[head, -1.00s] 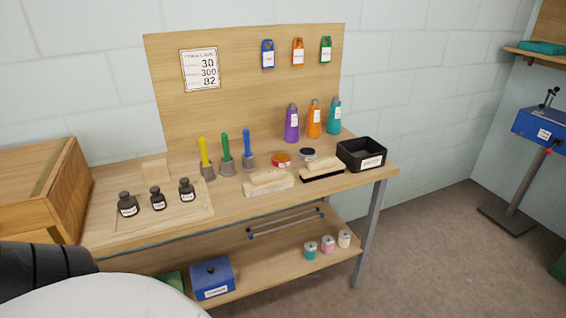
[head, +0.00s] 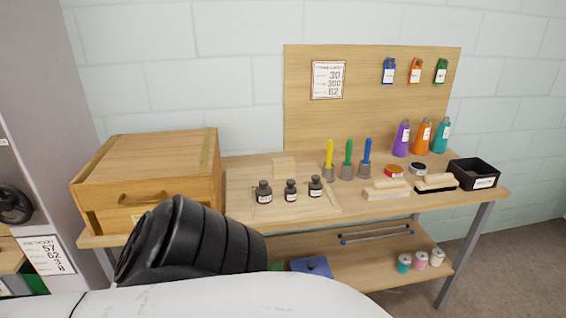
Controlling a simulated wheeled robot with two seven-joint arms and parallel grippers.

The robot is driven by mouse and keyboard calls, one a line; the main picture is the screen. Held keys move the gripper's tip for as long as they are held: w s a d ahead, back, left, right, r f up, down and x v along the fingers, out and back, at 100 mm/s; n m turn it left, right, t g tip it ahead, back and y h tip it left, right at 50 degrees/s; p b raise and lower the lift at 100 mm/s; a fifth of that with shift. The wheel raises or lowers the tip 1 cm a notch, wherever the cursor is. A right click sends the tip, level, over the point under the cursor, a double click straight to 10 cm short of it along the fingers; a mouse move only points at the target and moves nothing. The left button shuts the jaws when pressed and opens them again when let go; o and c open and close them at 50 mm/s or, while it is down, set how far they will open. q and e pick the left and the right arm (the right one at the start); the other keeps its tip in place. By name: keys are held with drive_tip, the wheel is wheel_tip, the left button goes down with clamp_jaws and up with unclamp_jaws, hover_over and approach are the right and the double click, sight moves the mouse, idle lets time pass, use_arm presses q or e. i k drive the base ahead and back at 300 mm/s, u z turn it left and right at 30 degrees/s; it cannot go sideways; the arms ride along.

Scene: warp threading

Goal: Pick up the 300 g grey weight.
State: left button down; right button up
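Three dark grey weights with knobs and small labels stand on a pale wooden board (head: 335,212) on the workbench. They are the left weight (head: 264,192), the middle weight (head: 291,190) and the right weight (head: 315,187). The left one looks largest. Their labels are too small to read, so I cannot tell which is 300 g. A black segmented part of my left arm shows in front of the bench at lower left. Neither of my grippers is in view.
A wooden chest (head: 150,175) with a drawer handle stands left of the weights. Yellow, green and blue handled tools (head: 347,160), brushes (head: 387,189) and a black bin (head: 473,174) stand to the right. A small wooden block (head: 284,166) is behind the weights. A lower shelf (head: 400,262) holds spools.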

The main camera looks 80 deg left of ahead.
sight(315, 186)
drive_tip(key=k, duration=0.55)
drive_tip(key=u, duration=0.8)
